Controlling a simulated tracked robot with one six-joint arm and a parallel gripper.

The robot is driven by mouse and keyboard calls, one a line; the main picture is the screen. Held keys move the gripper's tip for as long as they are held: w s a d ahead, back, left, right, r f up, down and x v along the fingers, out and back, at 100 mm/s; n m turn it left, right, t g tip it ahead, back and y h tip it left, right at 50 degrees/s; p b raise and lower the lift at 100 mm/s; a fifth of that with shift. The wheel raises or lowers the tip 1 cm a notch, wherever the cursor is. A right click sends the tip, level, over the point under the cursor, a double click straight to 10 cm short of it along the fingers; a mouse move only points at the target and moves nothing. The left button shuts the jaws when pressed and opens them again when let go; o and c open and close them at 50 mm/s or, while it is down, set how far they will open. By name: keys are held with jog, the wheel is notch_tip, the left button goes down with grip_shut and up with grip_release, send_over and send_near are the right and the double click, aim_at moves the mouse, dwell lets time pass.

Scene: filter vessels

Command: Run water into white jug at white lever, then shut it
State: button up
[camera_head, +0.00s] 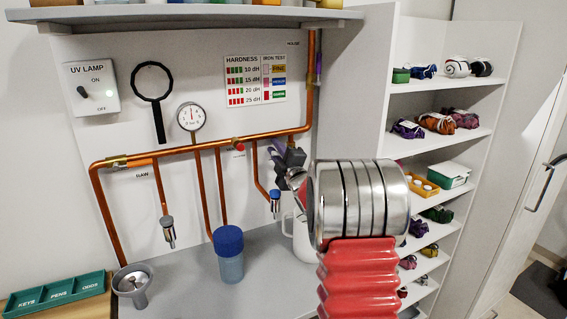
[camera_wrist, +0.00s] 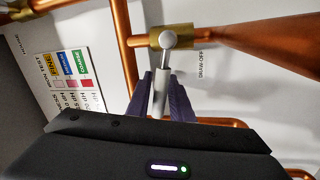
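The white lever (camera_wrist: 162,88) has a round pale knob and sits at a brass valve (camera_wrist: 178,38) beside the label DRAW-OFF. My gripper (camera_wrist: 160,84) has its purple fingers close against both sides of this lever, with no clear gap. In the head view my gripper (camera_head: 276,152) is at the pipe on the right of the panel, and the lever is hidden there. The white jug (camera_head: 300,238) stands on the counter below, partly hidden behind my arm. Its inside and any water are not visible. A blue-ended spout (camera_head: 275,197) hangs near the jug's upper left.
A blue-lidded vessel (camera_head: 229,262) stands left of the jug, and a grey funnel-like cup (camera_head: 132,284) is farther left. A red handle (camera_head: 239,147) is on the copper pipe. Shelves (camera_head: 445,84) with cloth bundles stand at the right. An upper shelf (camera_head: 180,14) overhangs the panel.

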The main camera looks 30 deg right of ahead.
jog(key=v, duration=1.3)
jog(key=shift+f, duration=0.1)
jog(key=shift+c, duration=0.6)
jog(key=shift+a, duration=0.3)
jog(key=shift+c, duration=1.4)
jog(key=a+m+g, duration=0.1)
jog(key=a, duration=0.1)
jog(key=s+a+m+g, duration=0.1)
jog(key=a+m, duration=0.1)
jog(key=a+r+m+g, duration=0.1)
jog(key=a, duration=0.1)
jog(key=shift+s+a+h, duration=0.15)
jog(key=shift+a+h, duration=0.1)
jog(key=shift+h, duration=0.15)
grip_shut()
jog(key=s+a+f+m+g+y, duration=0.1)
jog(key=s+a+f+m+g, duration=0.2)
jog(key=s+a, duration=0.5)
jog(key=s+a+f+m+g+y, duration=0.2)
jog(key=s+a, duration=0.6)
jog(key=s, duration=0.4)
jog(key=s+a+f+m+g+y, duration=0.1)
jog(key=s+a+f+m+g, duration=0.3)
jog(key=s+a, duration=0.5)
jog(key=shift+s+f+g, duration=0.25)
jog(key=shift+s+g, duration=0.2)
jog(key=shift+g, duration=0.65)
